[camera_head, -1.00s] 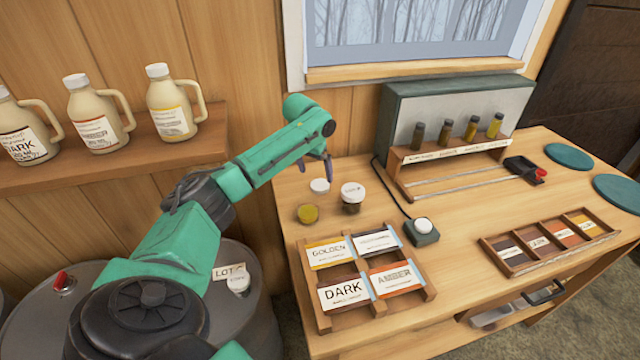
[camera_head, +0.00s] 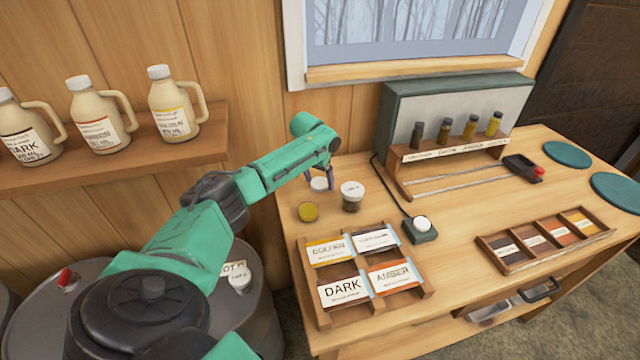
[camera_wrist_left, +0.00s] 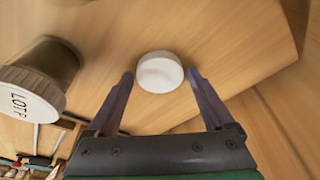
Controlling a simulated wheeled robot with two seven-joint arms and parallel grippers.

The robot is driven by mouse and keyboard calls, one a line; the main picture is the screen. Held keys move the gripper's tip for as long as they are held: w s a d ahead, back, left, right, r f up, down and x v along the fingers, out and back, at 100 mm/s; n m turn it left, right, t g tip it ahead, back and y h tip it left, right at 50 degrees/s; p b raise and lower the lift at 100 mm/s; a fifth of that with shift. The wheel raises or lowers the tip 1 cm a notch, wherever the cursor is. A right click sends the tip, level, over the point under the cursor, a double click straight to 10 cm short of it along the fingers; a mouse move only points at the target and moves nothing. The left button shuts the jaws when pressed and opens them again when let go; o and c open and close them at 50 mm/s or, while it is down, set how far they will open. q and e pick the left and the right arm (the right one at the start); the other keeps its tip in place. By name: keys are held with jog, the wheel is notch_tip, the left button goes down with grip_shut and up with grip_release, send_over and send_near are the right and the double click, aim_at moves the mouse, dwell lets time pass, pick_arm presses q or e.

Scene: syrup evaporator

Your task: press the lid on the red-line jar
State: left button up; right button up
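A loose white round lid (camera_head: 319,184) lies on the bench; in the left wrist view the lid (camera_wrist_left: 159,72) sits between and just beyond the fingertips. My left gripper (camera_head: 318,178) is open and empty, pointing down close above the lid. Right of it stands a small dark jar with a white cap (camera_head: 351,194); in the left wrist view its cap (camera_wrist_left: 30,93) shows "LOT" lettering. A small round golden-topped jar (camera_head: 308,211), apparently without a lid, stands in front of the loose lid. I cannot make out a red line on either jar. My right gripper is not in view.
A wooden label tray (camera_head: 326,318) lies in front of the jars. A button box (camera_head: 421,231) with a cable stands to the right. Behind it is a rack (camera_head: 450,150) with several small bottles. A second tray (camera_head: 540,262) lies at right.

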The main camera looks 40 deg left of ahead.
aim_at(319, 184)
pick_arm(q)
jog(key=c, duration=0.7)
jog(key=shift+c, duration=0.2)
notch_tip(319, 184, up, 20)
jog(key=b, duration=0.2)
